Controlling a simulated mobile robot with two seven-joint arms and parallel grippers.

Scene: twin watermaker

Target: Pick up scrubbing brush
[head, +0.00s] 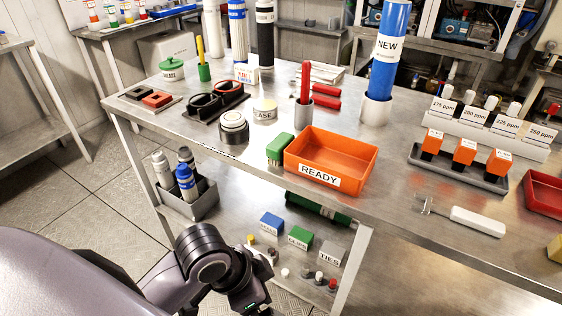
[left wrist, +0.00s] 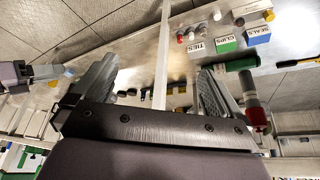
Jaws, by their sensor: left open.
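The scrubbing brush (head: 279,149) appears to be the small green-topped block with pale bristles on the steel table, just left of the orange READY tray (head: 345,157). My left arm comes in from the lower left in the head view. Its gripper (head: 256,300) is low, in front of the table, well below and apart from the brush. In the left wrist view the two fingers of my left gripper (left wrist: 158,68) stand wide apart with nothing held between them. The brush cannot be made out there.
A white-handled tool (head: 477,220) lies right on the tabletop (head: 400,235). A black jar (head: 234,128) and a red-handled item in a grey cup (head: 304,105) stand near the brush. The lower shelf holds SEALS, CLIPS (head: 300,237) and TIES boxes. The table's front edge lies between gripper and brush.

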